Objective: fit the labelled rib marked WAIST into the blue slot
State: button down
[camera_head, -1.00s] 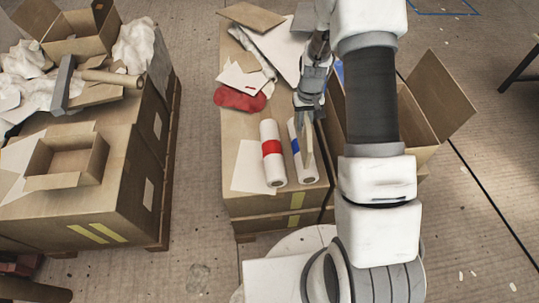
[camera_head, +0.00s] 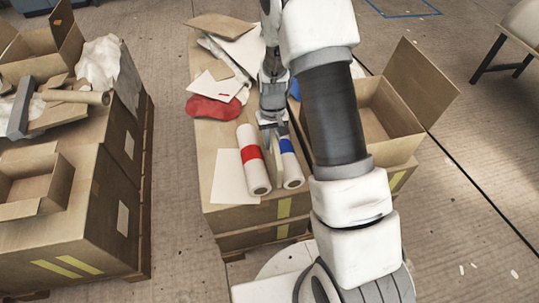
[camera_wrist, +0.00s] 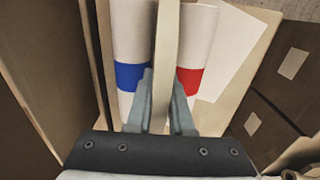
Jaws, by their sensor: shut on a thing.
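My gripper (camera_head: 270,122) is shut on a thin, pale tan rib (camera_wrist: 166,45) seen edge-on between its fingers in the wrist view. No WAIST label can be read on it. The rib hangs over the gap between two white rolls on a cardboard box (camera_head: 222,135). One roll has a blue band (camera_head: 287,146), the other a red band (camera_head: 252,153). In the wrist view the blue band (camera_wrist: 131,76) is left of the rib and the red band (camera_wrist: 188,80) right. Whether the rib touches the rolls cannot be told. No blue slot is clearly seen; a blue patch (camera_head: 295,88) is partly hidden behind my arm.
A red pad (camera_head: 213,107), a white sheet (camera_head: 232,177) and flat boards lie on the same box. An open carton (camera_head: 425,85) stands to its right. Loaded boxes (camera_head: 95,225) stand to the left, with clear floor (camera_head: 175,150) between.

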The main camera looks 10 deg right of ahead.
aim_at(270, 154)
jog(key=shift+s+a+f+b, duration=0.1)
jog(key=shift+f+b, duration=0.15)
jog(key=shift+f, duration=0.5)
jog(key=shift+s+a+f+b, duration=0.15)
jog(key=shift+f+b, duration=0.05)
jog(key=shift+f, duration=0.55)
jog(key=shift+s+a+f+b, duration=0.1)
jog(key=shift+f+b, duration=0.15)
jog(key=shift+f, duration=0.5)
jog(key=shift+f, duration=0.2)
jog(key=c, duration=0.8)
grip_release()
jog(key=shift+r, duration=0.1)
